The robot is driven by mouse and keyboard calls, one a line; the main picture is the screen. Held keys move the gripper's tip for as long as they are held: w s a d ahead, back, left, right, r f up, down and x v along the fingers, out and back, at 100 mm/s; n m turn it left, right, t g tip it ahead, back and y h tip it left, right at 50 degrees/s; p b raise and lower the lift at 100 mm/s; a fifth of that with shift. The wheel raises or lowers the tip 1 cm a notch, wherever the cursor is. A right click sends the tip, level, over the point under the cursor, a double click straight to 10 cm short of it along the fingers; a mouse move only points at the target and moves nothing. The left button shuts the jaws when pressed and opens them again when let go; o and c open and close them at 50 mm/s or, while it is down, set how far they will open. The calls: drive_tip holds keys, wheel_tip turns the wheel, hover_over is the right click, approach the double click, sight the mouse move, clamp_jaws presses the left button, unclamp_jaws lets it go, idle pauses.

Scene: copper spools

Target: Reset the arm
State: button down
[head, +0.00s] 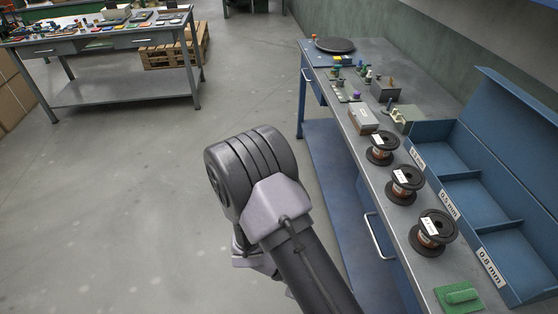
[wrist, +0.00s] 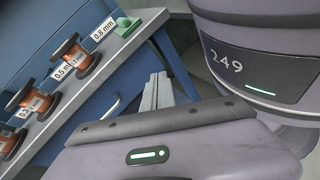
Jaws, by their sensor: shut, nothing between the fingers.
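My gripper (wrist: 157,92) shows in the wrist view as two grey fingers together, with nothing between them. It is apart from the bench and the spools, beside the bench front. In the head view my arm is bent over the floor left of the blue bench (head: 356,150); the fingers are hidden there. Three copper wire spools stand in a row on the bench: a far one (head: 382,147), a middle one (head: 405,185) and a near one (head: 434,232). They also show at the left of the wrist view.
A blue compartment bin (head: 470,187) with size labels stands behind the spools and looks empty. A green block (head: 459,296) lies at the near end. Small parts and a dark round plate (head: 334,45) lie at the far end. Another workbench (head: 110,40) stands far left; open floor lies between.

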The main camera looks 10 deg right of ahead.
drive_tip(key=a+r+m+t+y, duration=0.4)
drive_tip(key=r+m+y, duration=0.3)
drive_tip(key=r, duration=0.7)
drive_tip(key=a+r+m+t+y, duration=0.4)
drive_tip(key=r+m+t+y, duration=0.2)
drive_tip(key=r, duration=0.7)
drive_tip(key=shift+s+r+m+t+y, duration=0.4)
drive_tip(key=shift+m+y, duration=0.2)
drive_tip(key=shift+y, duration=0.2)
